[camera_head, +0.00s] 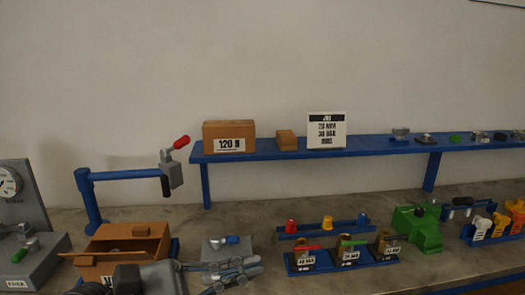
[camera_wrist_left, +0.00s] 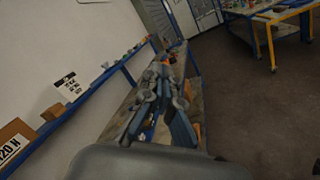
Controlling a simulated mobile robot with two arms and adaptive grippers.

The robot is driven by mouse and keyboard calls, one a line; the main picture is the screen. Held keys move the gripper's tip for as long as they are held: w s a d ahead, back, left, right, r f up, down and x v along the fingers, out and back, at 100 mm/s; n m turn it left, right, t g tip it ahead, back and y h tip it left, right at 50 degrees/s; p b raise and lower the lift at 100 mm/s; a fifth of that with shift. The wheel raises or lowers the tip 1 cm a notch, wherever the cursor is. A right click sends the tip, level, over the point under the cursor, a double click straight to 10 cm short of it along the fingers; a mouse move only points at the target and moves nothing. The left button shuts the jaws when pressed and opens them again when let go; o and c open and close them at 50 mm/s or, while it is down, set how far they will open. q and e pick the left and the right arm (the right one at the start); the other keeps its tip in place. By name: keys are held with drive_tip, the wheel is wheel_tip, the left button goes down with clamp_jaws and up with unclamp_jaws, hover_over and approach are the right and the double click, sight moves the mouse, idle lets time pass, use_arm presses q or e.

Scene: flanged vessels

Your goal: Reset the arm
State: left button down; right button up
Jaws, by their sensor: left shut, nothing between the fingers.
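My left arm comes in low at the left of the head view, and its grey gripper (camera_head: 250,266) is over the bench front, pointing right. The gripper is shut and holds nothing. In the left wrist view its linked fingers (camera_wrist_left: 160,82) show at the middle, closed together over the bench. My right gripper is not in view.
A blue shelf (camera_head: 370,148) holds a box marked 120 (camera_head: 228,131) and a white sign (camera_head: 326,125). Open floor (camera_wrist_left: 250,115) lies right.

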use_arm(q)
drive_tip(key=w+a+n+t+y, duration=0.5)
drive_tip(key=n+t, duration=0.3)
drive_tip(key=n, duration=0.8)
drive_tip(key=w+a+n+t+y, duration=0.3)
drive_tip(key=a+n+t+y, duration=0.35)
drive_tip(key=n, duration=0.95)
drive_tip(key=a+f+n+g+y, duration=0.2)
drive_tip(key=a+f+n+y, duration=0.2)
drive_tip(key=f+n, duration=0.45)
drive_tip(key=a+f+n+g+y, duration=0.2)
drive_tip(key=a+f+n+y, duration=0.25)
drive_tip(key=f+n, duration=0.35)
drive_tip(key=s+d+f+n+g+h, duration=0.2)
drive_tip(key=s+f+n+g, duration=0.95)
drive_tip(key=s+f, duration=1.2)
wheel_tip(320, 180, down, 27)
drive_tip(key=m+g+b, duration=0.2)
drive_tip(key=b, duration=0.1)
drive_tip(key=s+a+f+g+b, duration=0.1)
drive_tip(key=s+a+f+b, duration=0.1)
drive_tip(key=s+f, duration=1.5)
wheel_tip(320, 180, down, 4)
drive_tip(key=shift+a+r+y+b, duration=0.2)
drive_tip(key=shift+a+y+b, duration=0.2)
drive_tip(key=shift+b, duration=0.1)
